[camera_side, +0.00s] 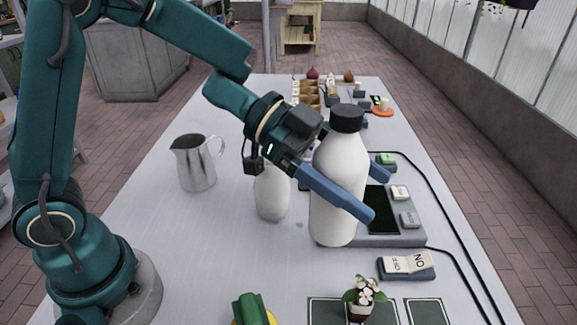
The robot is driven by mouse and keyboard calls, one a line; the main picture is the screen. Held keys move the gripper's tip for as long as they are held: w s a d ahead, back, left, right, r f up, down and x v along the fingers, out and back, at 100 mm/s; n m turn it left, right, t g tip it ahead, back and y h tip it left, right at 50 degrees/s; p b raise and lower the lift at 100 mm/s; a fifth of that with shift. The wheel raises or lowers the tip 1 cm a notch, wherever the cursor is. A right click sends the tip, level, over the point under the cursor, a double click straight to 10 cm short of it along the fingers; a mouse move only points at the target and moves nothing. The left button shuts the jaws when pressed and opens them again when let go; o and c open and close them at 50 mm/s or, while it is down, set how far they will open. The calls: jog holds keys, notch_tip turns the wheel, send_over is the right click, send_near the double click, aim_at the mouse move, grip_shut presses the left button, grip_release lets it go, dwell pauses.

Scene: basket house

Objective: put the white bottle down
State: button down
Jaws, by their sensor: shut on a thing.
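A white bottle (338,168) with a black cap stands upright at the right of centre in the side view. My gripper (372,195) is shut on its middle, with one blue finger across the near side and the other finger's tip showing past the far right side. The bottle's base is beside the grey device's left edge. I cannot tell whether the base touches the table (150,235). A second, smaller white vessel (271,195) stands to the left, partly hidden behind my wrist.
A metal pitcher (195,165) stands left of centre. A grey device (400,238) with a dark screen and buttons lies right of the bottle, near a switch (406,265) and cables. A small potted flower (363,298) is at the front.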

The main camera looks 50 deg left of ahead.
aim_at(350, 238)
notch_tip(350, 238, down, 10)
jog(key=shift+r, duration=0.1)
dwell(0.4)
grip_release()
dwell(0.3)
